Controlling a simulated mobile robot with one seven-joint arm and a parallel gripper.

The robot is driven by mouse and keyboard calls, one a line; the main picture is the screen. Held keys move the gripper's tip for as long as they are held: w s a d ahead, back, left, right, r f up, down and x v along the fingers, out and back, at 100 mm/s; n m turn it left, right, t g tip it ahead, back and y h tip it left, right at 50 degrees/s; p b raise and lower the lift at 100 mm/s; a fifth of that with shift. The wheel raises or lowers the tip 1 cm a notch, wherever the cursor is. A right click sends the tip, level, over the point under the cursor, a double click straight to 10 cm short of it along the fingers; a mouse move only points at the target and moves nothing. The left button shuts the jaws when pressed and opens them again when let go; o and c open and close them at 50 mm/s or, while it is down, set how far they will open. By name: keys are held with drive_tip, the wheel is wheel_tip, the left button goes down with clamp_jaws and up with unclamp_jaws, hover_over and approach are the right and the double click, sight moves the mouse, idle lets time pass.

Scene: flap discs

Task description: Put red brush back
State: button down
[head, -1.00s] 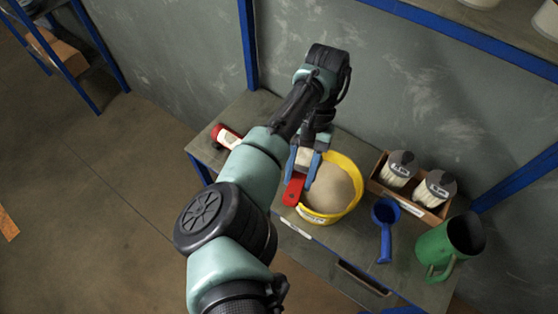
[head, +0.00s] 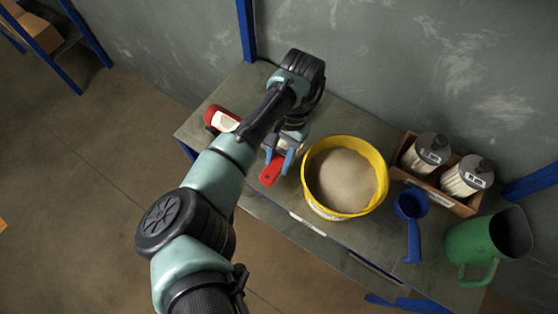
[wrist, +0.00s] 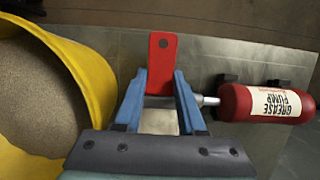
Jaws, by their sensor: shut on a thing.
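The red brush (head: 271,171) is held in my gripper (head: 282,152), whose blue fingers are shut on it, left of the yellow bucket. In the wrist view, the red brush (wrist: 162,62) sticks out between the fingers (wrist: 160,98), its red handle end with a dark hole pointing away. A pale block-like part of it shows between the fingers. Whether it touches the bench top is unclear. The yellow bucket (head: 374,204), filled with sand-coloured material (head: 342,180), stands on the bench and shows at the left in the wrist view (wrist: 75,55).
A red grease pump (head: 222,119) lies on the bench (head: 330,121) left of my gripper, close by in the wrist view (wrist: 268,103). Right of the bucket are a blue scoop (head: 412,225), a wooden box (head: 463,207) with two canisters, and a green jug (head: 480,238).

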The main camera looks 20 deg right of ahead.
drive_tip(key=shift+f, duration=1.4)
drive_tip(key=c, duration=0.5)
unclamp_jaws()
drive_tip(key=shift+r, duration=0.1)
drive_tip(key=v, duration=1.2)
